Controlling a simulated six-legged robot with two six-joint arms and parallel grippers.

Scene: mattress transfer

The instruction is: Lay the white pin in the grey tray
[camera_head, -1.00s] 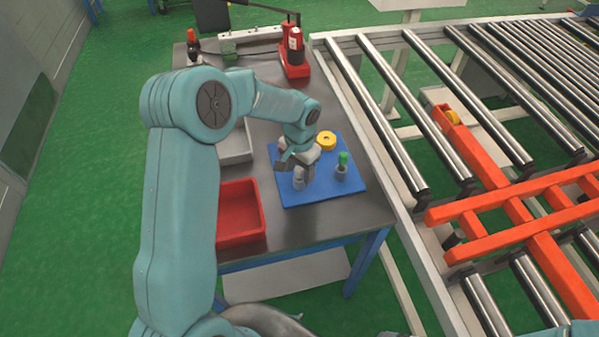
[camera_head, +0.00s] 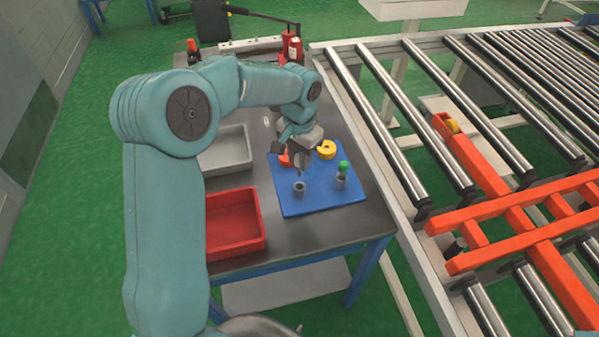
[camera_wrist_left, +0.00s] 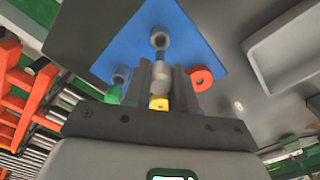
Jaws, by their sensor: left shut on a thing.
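My left gripper (camera_head: 300,166) is shut on the pale pin (camera_wrist_left: 158,76), which shows between the fingers in the left wrist view. The gripper is above the blue mat (camera_head: 325,205). Just below it on the mat stands a small grey holder (camera_head: 299,190) with a dark open top; it also shows in the left wrist view (camera_wrist_left: 160,38). The grey tray (camera_head: 228,154) lies left of the mat with its floor bare in the head view. It shows at the upper right in the left wrist view (camera_wrist_left: 288,52). My right gripper is not in view.
A second grey holder (camera_head: 341,182) has a green-topped piece (camera_head: 343,167) in it. A red bin (camera_head: 236,222) stands in front of the grey tray. A roller conveyor (camera_head: 420,150) runs to the right.

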